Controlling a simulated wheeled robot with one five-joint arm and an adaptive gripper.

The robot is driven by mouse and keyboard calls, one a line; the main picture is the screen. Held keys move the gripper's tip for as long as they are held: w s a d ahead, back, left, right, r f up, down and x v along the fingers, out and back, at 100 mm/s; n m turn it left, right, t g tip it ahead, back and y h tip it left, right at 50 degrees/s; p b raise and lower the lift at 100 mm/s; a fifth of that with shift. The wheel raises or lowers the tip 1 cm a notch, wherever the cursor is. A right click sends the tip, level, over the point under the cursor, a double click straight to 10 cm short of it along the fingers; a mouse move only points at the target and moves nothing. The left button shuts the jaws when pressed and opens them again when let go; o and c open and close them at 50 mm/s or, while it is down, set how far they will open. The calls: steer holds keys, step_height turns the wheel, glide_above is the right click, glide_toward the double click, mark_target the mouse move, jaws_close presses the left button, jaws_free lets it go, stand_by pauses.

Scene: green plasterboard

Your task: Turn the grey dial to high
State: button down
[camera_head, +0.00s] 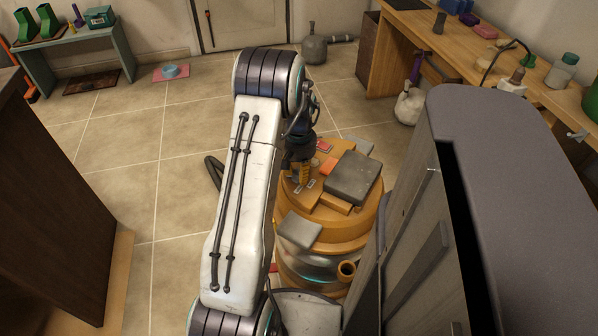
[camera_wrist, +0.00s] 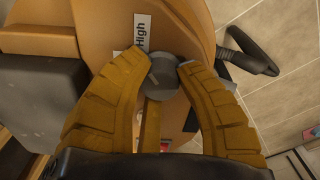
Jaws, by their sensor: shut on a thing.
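The grey dial (camera_wrist: 163,78) is round and sits on top of an orange drum-shaped machine (camera_wrist: 45,28), between my two yellow fingers in the wrist view. My gripper (camera_wrist: 163,66) is shut on the dial, one fingertip on each side. A white label reading "High" (camera_wrist: 142,30) lies just beyond the dial, at the top of the wrist view. A small mark shows on the dial's face, but I cannot tell which setting it points to. In the head view, my gripper (camera_head: 301,176) points down onto the machine (camera_head: 345,232), and the dial is hidden.
A dark grey block (camera_head: 352,178) and a lighter grey pad (camera_head: 299,231) are on the machine's top. A black hose (camera_head: 213,172) lies left of it. A large grey cabinet (camera_head: 500,150) stands close on the right, a wooden workbench (camera_head: 455,55) behind. Tiled floor is free to the left.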

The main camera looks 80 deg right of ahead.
mark_target(299, 171)
steer(key=shift+a+f+m, duration=0.1)
steer(key=shift+f+m, duration=0.05)
steer(key=shift+m, duration=0.45)
steer(key=c, duration=0.8)
jaws_free()
steer(key=shift+c, duration=0.2)
step_height(299, 171, up, 12)
stand_by(0.7)
